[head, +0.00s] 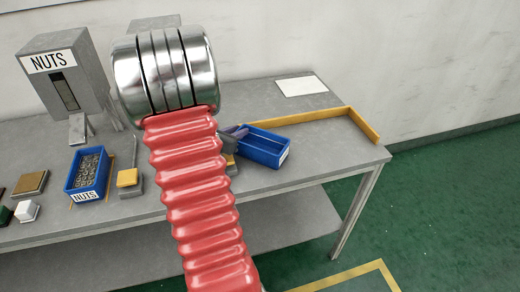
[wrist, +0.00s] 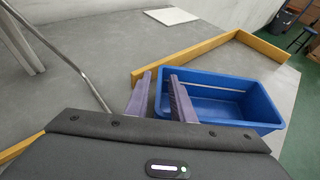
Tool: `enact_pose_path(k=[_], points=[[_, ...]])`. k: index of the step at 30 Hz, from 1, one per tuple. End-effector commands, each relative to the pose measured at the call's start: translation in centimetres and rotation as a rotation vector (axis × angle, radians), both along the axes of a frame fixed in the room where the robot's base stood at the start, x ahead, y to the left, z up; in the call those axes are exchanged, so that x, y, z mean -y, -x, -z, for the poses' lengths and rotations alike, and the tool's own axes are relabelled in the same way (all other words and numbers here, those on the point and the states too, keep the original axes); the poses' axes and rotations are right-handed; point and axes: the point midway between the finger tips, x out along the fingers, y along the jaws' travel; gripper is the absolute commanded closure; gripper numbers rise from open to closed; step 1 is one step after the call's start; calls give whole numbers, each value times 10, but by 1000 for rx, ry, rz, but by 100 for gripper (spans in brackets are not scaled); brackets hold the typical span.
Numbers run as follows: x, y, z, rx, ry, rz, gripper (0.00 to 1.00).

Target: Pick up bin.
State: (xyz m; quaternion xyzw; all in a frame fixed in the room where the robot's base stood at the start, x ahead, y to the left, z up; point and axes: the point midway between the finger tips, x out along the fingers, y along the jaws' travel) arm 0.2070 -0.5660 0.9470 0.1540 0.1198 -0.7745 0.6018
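In the wrist view the same bin (wrist: 232,88) fills the middle right. My gripper (wrist: 160,88) is open at the bin's left end, with a gap between its two purple-grey fingers. The left finger is outside the bin's left wall and the right finger appears to be on its inner side. In the head view my gripper (head: 236,131) is partly hidden behind my red arm sleeve.
A second blue bin (head: 73,178), full of nuts, stands at left near a grey NUTS dispenser (head: 85,72). A yellow rail (head: 362,125) borders the bench's right end. A white sheet (head: 301,86) lies at the back. A thin metal rod (wrist: 75,65) rises left of my fingers.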

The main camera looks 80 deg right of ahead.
Motion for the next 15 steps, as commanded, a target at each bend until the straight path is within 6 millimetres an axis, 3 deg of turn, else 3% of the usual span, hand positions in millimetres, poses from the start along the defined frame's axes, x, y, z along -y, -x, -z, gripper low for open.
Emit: enact_pose_path(k=[9,15], points=[[0,0,0,0,0,0,100],[0,0,0,0,0,0,100]])
